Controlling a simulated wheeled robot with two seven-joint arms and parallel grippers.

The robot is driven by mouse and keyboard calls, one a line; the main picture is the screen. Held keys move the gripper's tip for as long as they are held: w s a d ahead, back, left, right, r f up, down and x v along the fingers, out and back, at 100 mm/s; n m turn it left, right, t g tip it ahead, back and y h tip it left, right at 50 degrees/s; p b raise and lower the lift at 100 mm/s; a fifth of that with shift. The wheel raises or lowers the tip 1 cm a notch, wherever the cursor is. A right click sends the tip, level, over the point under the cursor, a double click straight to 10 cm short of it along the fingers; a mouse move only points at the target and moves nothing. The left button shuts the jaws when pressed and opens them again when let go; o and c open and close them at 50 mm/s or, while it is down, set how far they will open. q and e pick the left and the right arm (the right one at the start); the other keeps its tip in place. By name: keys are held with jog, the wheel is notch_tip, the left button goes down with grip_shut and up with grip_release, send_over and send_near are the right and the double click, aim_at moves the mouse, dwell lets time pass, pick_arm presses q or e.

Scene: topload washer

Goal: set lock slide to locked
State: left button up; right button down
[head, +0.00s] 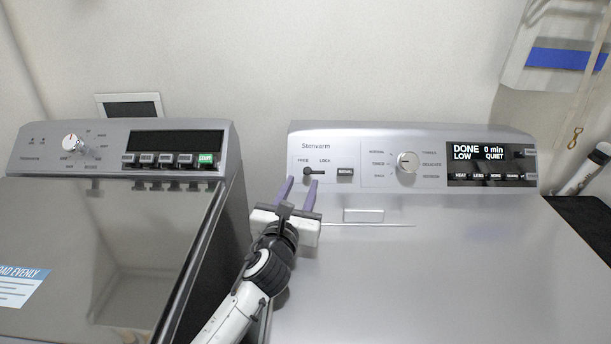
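The lock slide (307,171) is a small dark knob in a short horizontal slot on the control panel of the right machine, marked Stenvarm. Small labels stand above the slot, the right one reading LOCK. The knob sits at the slot's left end, away from LOCK. My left gripper (301,182) is just below and in front of the slide. Its two purple fingers are apart with nothing seen between them, and their tips point up at the panel, on either side below the knob. I cannot tell whether a finger touches it. My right gripper is out of view.
The right machine's top (450,260) is clear.

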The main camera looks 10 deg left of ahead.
aim_at(307, 171)
pick_arm(q)
jog(key=shift+w, duration=2.5)
